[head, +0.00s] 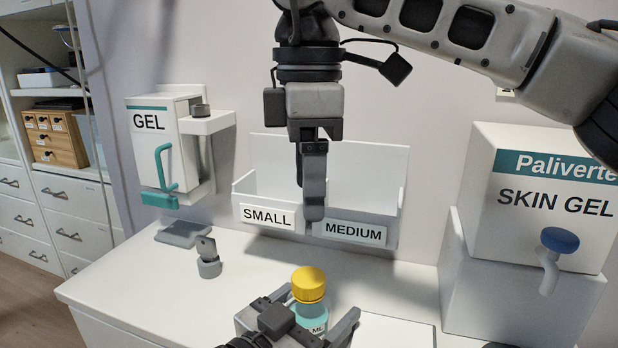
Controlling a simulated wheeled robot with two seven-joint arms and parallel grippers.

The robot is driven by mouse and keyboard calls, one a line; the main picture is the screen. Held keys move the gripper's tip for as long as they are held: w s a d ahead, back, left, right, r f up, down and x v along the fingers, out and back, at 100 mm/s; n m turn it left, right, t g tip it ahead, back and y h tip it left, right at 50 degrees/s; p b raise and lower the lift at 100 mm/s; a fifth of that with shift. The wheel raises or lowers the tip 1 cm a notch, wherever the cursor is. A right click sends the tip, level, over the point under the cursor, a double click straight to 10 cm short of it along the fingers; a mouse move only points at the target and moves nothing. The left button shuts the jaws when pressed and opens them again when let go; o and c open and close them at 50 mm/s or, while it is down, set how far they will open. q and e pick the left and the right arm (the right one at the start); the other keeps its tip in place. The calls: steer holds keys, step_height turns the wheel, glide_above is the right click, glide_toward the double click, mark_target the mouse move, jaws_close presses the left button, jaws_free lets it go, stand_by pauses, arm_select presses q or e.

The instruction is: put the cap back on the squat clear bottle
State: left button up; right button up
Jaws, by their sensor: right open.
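A bottle (312,312) with a teal upper part and a white label stands low in the middle, near the counter's front. A yellow cap (308,284) is on its top; I cannot tell whether it is screwed on or only resting. The bottle's lower part is hidden by my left gripper (322,302). That gripper's fingers are spread wide on either side of the bottle, with a gap showing at the right finger. My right gripper (313,208) points down above and behind the bottle, in front of the bins, apart from the cap. It is open and empty, seen edge-on.
A white bin pair labelled SMALL and MEDIUM (345,232) stands behind. A GEL dispenser (150,140) hangs on the left, with a small grey fitting (208,262) on the counter (150,290). A SKIN GEL box (520,235) with a blue-knobbed tap stands right.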

arm_select(q)
steer(key=v, duration=1.6)
